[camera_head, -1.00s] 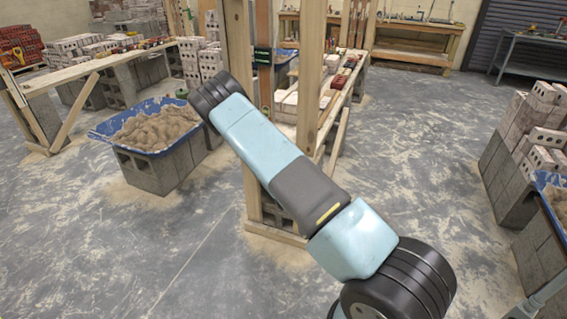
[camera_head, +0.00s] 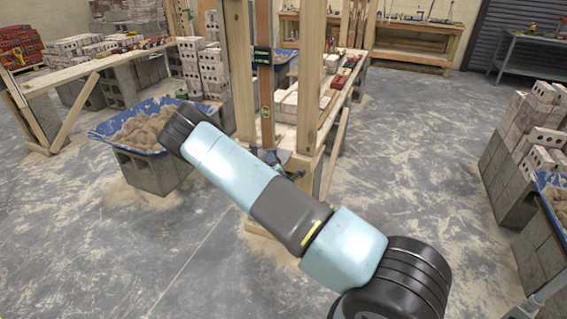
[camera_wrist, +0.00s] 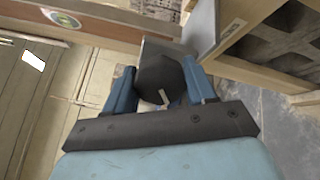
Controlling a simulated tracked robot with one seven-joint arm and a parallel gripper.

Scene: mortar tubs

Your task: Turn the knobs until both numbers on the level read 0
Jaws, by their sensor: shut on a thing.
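A black faceted knob (camera_wrist: 160,80) with a pale mark on its face sits between the two blue fingers of my gripper (camera_wrist: 160,92) in the wrist view. The fingers are shut on it from both sides. A grey metal plate (camera_wrist: 201,28) stands right behind the knob. In the head view, a dark green display box (camera_head: 262,55) is fixed on an upright wooden strip (camera_head: 265,90) between timber posts, which looks like the level. Its numbers are too small to read. My arm hides most of the gripper and the knob there.
Timber posts (camera_head: 310,75) stand close around the strip. A blue tub of mortar (camera_head: 150,128) rests on grey blocks at left. Brick stacks (camera_head: 520,130) and blocks stand at right. The floor (camera_head: 430,180) between is clear.

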